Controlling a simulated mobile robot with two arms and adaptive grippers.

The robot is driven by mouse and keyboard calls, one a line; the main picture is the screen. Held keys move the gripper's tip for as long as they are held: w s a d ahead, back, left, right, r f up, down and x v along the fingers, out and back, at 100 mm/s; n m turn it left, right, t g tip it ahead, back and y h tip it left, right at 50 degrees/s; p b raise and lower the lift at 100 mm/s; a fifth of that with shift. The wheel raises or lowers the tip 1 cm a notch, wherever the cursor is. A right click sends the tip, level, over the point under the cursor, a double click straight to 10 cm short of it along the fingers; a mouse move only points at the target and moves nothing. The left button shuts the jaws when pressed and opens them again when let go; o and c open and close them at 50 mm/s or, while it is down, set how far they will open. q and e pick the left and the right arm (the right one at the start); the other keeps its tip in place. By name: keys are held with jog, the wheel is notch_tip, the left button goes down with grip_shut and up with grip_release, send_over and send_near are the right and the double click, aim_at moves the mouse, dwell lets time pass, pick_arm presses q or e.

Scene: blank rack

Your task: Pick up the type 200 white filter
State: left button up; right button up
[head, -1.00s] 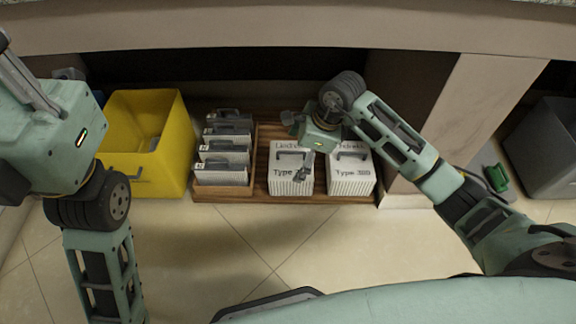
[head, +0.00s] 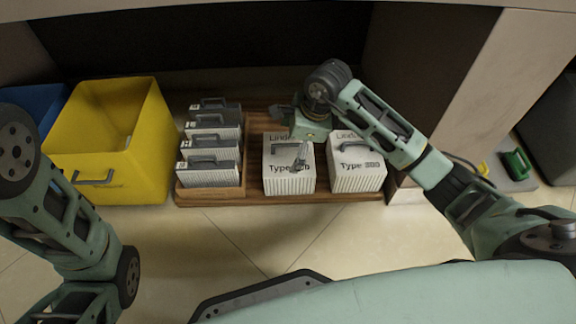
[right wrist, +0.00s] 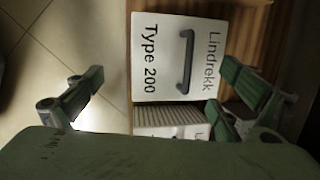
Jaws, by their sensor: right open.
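The type 200 white filter (head: 288,182) is a white box with ribbed sides and a dark top handle, standing on a wooden tray (head: 225,199). In the right wrist view its label reads "Lindrekk Type 200" (right wrist: 150,57), and its grey handle (right wrist: 186,62) is in plain sight. My right gripper (head: 303,150) is above this filter and hides part of its top. In the right wrist view its fingers (right wrist: 160,80) are spread wide, with nothing held between them. My left gripper is out of view; only my left arm shows.
A white type 300 filter (head: 356,172) stands close on the right. Several grey-topped filters (head: 208,172) sit in a wooden holder on the left. A yellow bin (head: 108,140) stands further left, and a marble pillar (head: 478,85) on the right. The floor in front is clear.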

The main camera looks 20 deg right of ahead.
aim_at(286, 163)
jog(key=b+x, duration=0.1)
jog(key=x, duration=0.1)
jog(key=shift+w+a+f, duration=0.1)
jog(key=shift+f, duration=0.15)
jog(key=b+x, duration=0.4)
jog(key=shift+f+b, duration=0.1)
jog(key=shift+b, duration=0.3)
jog(key=shift+w+a+f+b, duration=0.1)
jog(key=shift+f+b, duration=0.2)
jog(key=shift+f, duration=0.05)
jog(key=shift+r, duration=0.1)
jog(key=shift+c, duration=0.7)
